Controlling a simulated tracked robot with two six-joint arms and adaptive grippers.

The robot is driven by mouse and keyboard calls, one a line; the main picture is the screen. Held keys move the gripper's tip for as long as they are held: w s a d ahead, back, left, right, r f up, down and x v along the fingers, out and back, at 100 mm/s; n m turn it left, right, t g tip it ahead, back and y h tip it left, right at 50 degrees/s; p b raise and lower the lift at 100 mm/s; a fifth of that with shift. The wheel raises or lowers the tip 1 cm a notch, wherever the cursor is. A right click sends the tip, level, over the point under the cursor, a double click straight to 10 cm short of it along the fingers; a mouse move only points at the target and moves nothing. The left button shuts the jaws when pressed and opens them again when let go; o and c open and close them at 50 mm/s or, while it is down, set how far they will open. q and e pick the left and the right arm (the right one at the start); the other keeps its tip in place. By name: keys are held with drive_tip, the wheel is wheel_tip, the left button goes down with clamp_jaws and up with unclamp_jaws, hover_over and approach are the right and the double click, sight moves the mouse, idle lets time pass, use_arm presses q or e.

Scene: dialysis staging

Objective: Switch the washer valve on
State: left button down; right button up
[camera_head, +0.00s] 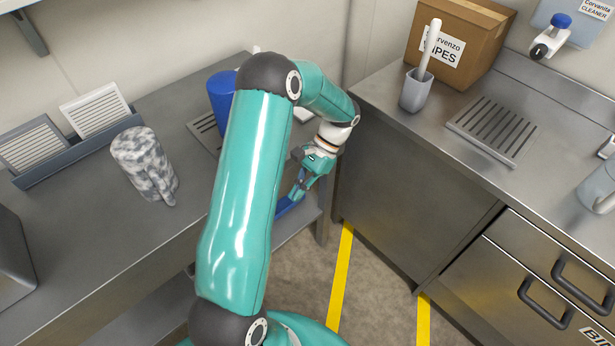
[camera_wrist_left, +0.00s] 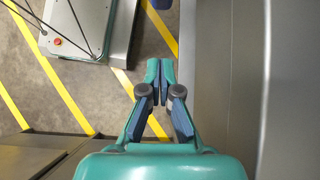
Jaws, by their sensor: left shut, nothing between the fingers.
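A white fitting with a blue knob (camera_head: 560,21) is on a pale blue panel on the back wall, at the top right of the head view. I cannot tell for sure that it is the washer valve, or which way it is set. My left gripper (camera_head: 293,198) is low in the gap between the two steel counters, well to the left of and below this fitting. In the left wrist view its fingers (camera_wrist_left: 160,70) are together with nothing between them. My right gripper is not in view.
The right counter holds a cardboard box (camera_head: 458,42), a grey cup with a white handle (camera_head: 415,91) and a slotted drain (camera_head: 492,129). The left counter holds a mottled jug (camera_head: 143,163), a blue container (camera_head: 222,95) and a rack of white panels (camera_head: 97,109). Yellow stripes mark the floor.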

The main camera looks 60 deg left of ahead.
use_arm(q)
drive_tip(key=shift+w+f+v, duration=0.1)
drive_tip(key=shift+w+v, duration=0.05)
drive_tip(key=shift+v, duration=0.9)
drive_tip(key=shift+w+f+v, duration=0.1)
drive_tip(key=shift+f+v, duration=0.05)
drive_tip(key=shift+v, duration=0.95)
